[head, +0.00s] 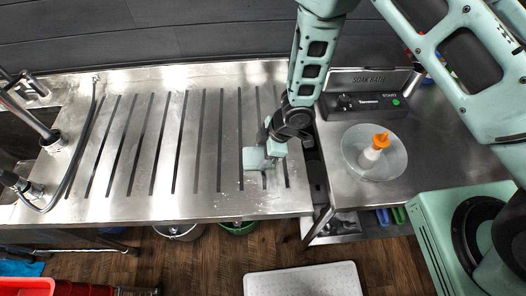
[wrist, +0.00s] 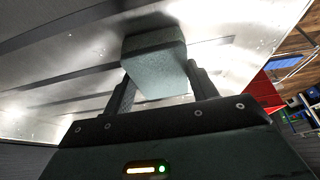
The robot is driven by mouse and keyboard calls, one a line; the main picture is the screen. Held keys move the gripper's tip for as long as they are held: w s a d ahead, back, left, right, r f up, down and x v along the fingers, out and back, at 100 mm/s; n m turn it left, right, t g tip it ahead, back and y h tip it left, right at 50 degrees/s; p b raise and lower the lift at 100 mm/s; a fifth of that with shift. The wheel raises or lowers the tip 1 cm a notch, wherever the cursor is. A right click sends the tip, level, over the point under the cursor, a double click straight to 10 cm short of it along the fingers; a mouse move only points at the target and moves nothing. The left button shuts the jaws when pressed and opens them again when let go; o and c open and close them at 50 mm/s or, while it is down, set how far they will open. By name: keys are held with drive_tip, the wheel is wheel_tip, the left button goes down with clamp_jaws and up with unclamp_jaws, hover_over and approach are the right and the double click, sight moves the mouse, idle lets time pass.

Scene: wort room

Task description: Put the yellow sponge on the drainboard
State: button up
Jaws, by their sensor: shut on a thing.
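My gripper (head: 268,157) is low over the right end of the grooved steel drainboard (head: 140,208). It is shut on a pale grey-green block (head: 253,158), which looks like a sponge but not yellow. In the wrist view the block (wrist: 155,62) sits between the two dark fingers of my gripper (wrist: 163,82), with the drainboard (wrist: 75,65) behind it. I cannot tell whether the block touches the board. No yellow sponge shows in either view.
A sink with a tap (head: 35,120) and hose is at the left. The soak bath panel (head: 365,103) stands behind. Most of the drainboard is clear.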

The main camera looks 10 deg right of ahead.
drive_tip(key=o, duration=1)
drive_tip(key=shift+f, duration=0.1)
drive_tip(key=p+v, duration=0.1)
drive_tip(key=v, duration=1.1)
drive_tip(key=shift+r, duration=0.35)
wheel_tip(320, 180, up, 13)
drive_tip(key=s+d+m+t+h, duration=0.2)
drive_tip(key=s+d+m+h, duration=0.1)
drive_tip(key=m, duration=0.2)
drive_tip(key=s+r+m, duration=0.1)
drive_tip(key=s+r, duration=0.2)
drive_tip(key=s, duration=0.2)
drive_tip(key=s+d+r+m+g, duration=0.1)
drive_tip(key=s+r+m, duration=0.1)
drive_tip(key=s, duration=0.3)
drive_tip(key=s+d+r+m+g+h, duration=0.1)
drive_tip(key=s+r, duration=0.3)
drive_tip(key=s, duration=0.1)
drive_tip(key=shift+r+m, duration=0.3)
drive_tip(key=shift+m, duration=0.1)
